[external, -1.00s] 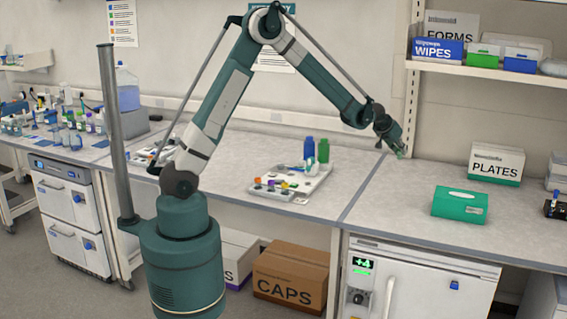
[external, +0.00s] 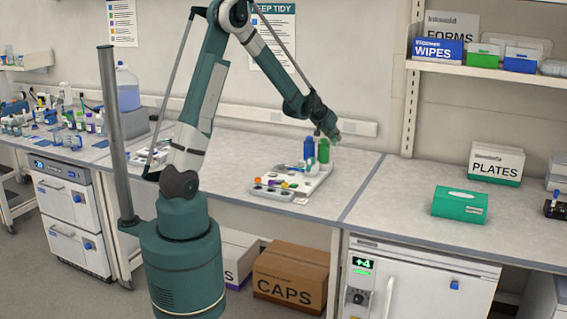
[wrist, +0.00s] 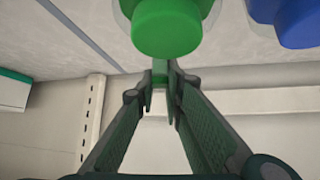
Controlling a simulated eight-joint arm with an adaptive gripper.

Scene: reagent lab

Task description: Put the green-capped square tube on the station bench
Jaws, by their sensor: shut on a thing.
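My gripper (external: 333,137) is above and just right of the green and blue bottles at the back of the middle bench. In the wrist view my gripper (wrist: 160,78) has its fingers closed together at the tips. A small green part (wrist: 160,65) shows at the fingertips; I take it for the green-capped square tube, most of which is hidden. The middle bench (external: 240,150) has a grey top. I cannot tell which bench is called the station bench.
A green bottle (external: 323,151) and a blue bottle (external: 308,149) stand close to my gripper; their caps show large in the wrist view. A pale tray (external: 313,184) holds small coloured items. A green box (external: 460,204) sits on the right bench, which has clear room around it.

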